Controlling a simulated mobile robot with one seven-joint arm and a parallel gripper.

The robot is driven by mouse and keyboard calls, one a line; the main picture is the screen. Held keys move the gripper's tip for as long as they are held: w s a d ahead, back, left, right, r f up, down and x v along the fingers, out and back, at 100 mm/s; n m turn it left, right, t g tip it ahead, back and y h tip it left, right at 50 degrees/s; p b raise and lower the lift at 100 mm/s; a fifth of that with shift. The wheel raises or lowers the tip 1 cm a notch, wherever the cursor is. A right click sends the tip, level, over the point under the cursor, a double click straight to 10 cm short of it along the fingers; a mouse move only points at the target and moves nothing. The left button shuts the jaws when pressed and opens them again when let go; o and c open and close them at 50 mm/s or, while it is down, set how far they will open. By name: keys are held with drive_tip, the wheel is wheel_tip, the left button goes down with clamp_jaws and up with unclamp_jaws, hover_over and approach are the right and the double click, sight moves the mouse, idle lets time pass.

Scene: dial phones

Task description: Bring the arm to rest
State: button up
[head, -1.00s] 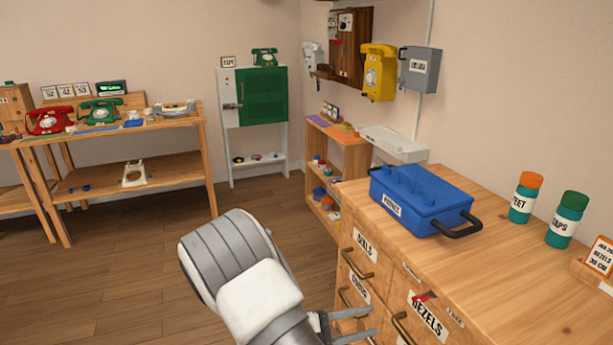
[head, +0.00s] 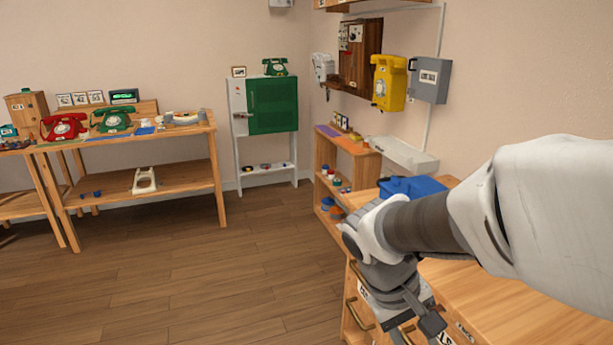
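My arm (head: 430,222) reaches in from the right edge in the head view and bends down at its wrist. My gripper (head: 425,320) hangs low in front of the wooden drawer cabinet (head: 520,305), near its front edge and drawer handles. One dark fingertip shows; the other is hard to make out against the cabinet front, so the gap between them is unclear. I see nothing held. My arm hides much of the cabinet top and part of the blue toolbox (head: 420,186).
A low wooden shelf (head: 352,147) and a pale tray (head: 408,155) stand behind the cabinet. A yellow phone (head: 388,82) and a grey box (head: 430,80) hang on the wall. A phone bench (head: 140,142) and a green cabinet (head: 272,105) stand farther back. The floor (head: 200,270) at left is clear.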

drive_tip(key=s+a+r+m+t+y, duration=0.3)
drive_tip(key=s+r+t+y, duration=0.25)
drive_tip(key=r, duration=0.35)
wheel_tip(320, 180, up, 18)
drive_tip(key=p, duration=1.8)
drive_tip(key=shift+h, duration=0.45)
drive_tip(key=shift+d+f+t, duration=0.15)
drive_tip(key=shift+d+t, duration=0.05)
drive_tip(key=shift+t, duration=0.05)
